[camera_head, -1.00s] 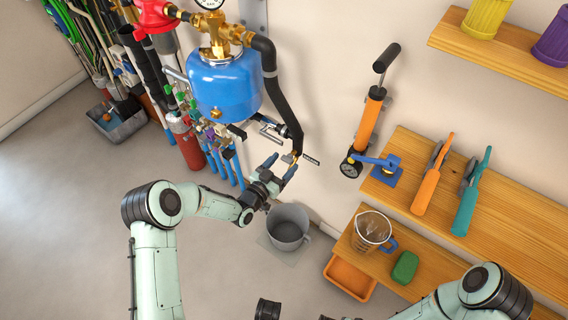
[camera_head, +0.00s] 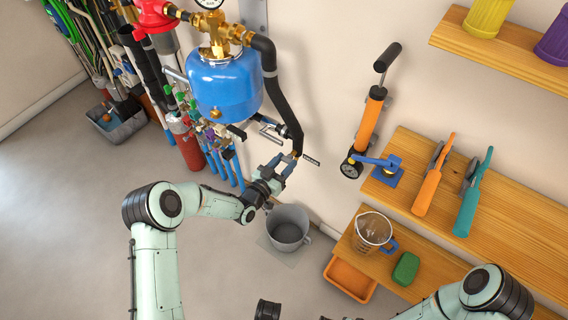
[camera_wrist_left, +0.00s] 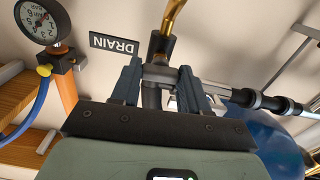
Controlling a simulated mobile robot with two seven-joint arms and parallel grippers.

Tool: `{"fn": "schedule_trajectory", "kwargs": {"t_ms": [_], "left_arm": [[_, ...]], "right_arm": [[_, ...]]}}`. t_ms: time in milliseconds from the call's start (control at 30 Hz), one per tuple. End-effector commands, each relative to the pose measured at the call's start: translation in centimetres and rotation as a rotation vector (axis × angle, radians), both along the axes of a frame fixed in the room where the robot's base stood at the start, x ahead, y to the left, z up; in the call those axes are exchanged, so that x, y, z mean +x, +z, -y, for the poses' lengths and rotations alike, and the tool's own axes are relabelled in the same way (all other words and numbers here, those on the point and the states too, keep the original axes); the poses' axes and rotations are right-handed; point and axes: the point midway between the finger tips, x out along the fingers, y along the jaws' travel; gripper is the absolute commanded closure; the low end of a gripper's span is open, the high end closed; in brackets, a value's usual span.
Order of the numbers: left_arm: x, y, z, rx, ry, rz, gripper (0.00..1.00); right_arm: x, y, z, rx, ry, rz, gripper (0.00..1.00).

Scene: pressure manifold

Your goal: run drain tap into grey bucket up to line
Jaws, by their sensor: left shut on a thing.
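The drain tap (camera_head: 297,154) hangs at the lower end of the black pipe, beside a small label. In the left wrist view its brass pipe (camera_wrist_left: 172,18) and grey handle (camera_wrist_left: 158,74) show, with the DRAIN label (camera_wrist_left: 114,44) to the left. My left gripper (camera_head: 281,162) is at the tap, shut on the handle between its two fingers, as the left wrist view also shows (camera_wrist_left: 160,82). The grey bucket (camera_head: 288,232) stands upright on the floor below the tap. I cannot make out a line or water in it.
A blue tank (camera_head: 224,86) and valves with blue pipes are left of the tap. An orange pump (camera_head: 369,122) is on the wall.

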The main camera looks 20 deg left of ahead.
Motion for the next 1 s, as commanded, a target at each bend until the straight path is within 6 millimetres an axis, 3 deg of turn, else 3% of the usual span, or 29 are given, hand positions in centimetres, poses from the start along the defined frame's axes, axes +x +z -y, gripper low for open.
{"fn": "schedule_trajectory", "kwargs": {"t_ms": [600,1000], "left_arm": [[-0.1,-0.3,0.0,-0.413,0.001,-0.154,0.86],[-0.1,-0.2,0.0,-0.553,0.0,-0.206,0.86]], "right_arm": [[3.0,-2.4,1.5,-0.039,-0.034,0.081,0.67],[3.6,-2.8,1.8,-0.047,-0.04,0.096,0.67]]}}
